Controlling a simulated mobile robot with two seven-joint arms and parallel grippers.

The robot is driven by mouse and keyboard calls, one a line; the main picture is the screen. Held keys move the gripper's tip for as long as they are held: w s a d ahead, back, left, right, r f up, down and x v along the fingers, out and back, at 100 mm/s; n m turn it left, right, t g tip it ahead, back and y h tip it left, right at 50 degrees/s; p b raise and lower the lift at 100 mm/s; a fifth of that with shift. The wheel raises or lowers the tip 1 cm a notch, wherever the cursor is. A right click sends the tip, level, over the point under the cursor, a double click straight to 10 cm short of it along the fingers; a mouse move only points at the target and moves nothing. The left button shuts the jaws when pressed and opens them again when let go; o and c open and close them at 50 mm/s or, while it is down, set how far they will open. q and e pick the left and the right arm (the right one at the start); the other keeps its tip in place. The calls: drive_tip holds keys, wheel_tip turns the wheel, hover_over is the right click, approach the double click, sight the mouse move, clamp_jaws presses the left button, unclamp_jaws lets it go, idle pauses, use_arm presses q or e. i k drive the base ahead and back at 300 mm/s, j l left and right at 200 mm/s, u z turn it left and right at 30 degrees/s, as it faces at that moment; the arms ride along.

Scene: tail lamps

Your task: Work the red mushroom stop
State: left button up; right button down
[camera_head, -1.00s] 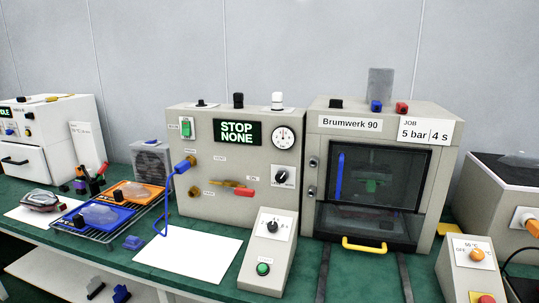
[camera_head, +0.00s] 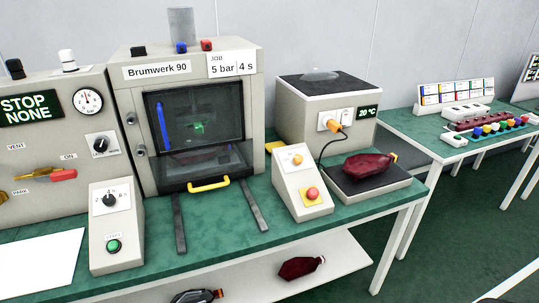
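The red mushroom stop (camera_head: 312,193) sits on a yellow plate on the sloped front of a small beige control box (camera_head: 301,180). An orange knob (camera_head: 297,159) is above it on the same box. The box stands on the green bench, right of the Brumwerk 90 machine. Nothing covers the stop. A display (camera_head: 30,108) at the left reads "STOP NONE". Neither of my grippers shows in the head view.
A second control box (camera_head: 115,226) with a green button stands left. A heater unit (camera_head: 325,112) and a dark red lamp (camera_head: 369,166) are at right. Bench space before the stop's box is clear.

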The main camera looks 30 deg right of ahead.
sight(312, 193)
drive_tip(key=z, duration=1.4)
